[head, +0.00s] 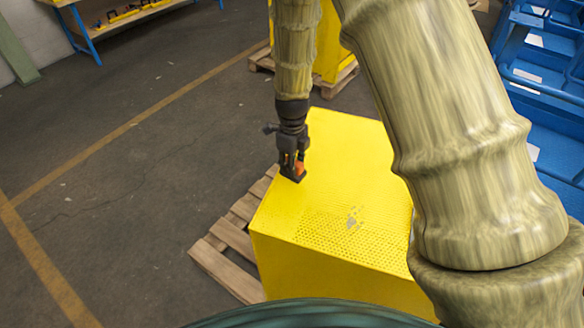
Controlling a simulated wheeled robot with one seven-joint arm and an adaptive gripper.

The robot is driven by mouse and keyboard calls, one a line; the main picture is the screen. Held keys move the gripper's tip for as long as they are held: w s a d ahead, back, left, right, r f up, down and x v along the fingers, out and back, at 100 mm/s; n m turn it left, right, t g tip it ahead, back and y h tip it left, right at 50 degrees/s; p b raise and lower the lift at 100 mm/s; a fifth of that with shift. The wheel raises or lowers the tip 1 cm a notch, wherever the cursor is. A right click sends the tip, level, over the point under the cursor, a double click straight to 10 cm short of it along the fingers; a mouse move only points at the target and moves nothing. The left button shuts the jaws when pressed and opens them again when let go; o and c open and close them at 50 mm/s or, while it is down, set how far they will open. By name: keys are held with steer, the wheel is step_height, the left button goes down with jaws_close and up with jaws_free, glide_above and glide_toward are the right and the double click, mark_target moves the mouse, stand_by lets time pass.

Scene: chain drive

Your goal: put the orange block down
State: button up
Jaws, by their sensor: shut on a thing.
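My gripper (292,174) is black and points down over the left part of the yellow box's top (345,160). It is shut on the orange block (299,168), of which only a small part shows between the dark fingers. The rest of the block is hidden by the fingers. I cannot tell whether the block touches the yellow top or hangs just above it.
The yellow box stands on a wooden pallet (228,240) that sticks out at the left. Another yellow box on a pallet (340,82) is behind. Blue crates (555,130) are at the right. The top right of the box is partly hidden by my arm. Open floor (120,180) lies left.

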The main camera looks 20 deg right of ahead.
steer(key=shift+w+f+p, duration=0.4)
steer(key=shift+w+f, duration=0.05)
steer(key=shift+f, duration=0.4)
steer(key=shift+s+f+p, duration=0.2)
steer(key=shift+f+p, duration=0.4)
steer(key=shift+f, duration=0.3)
steer(key=shift+w+f, duration=0.15)
steer(key=shift+f, duration=0.15)
steer(key=o, duration=1)
steer(key=shift+f, duration=0.15)
steer(key=shift+r+b, duration=2.2)
steer(key=shift+r, duration=4)
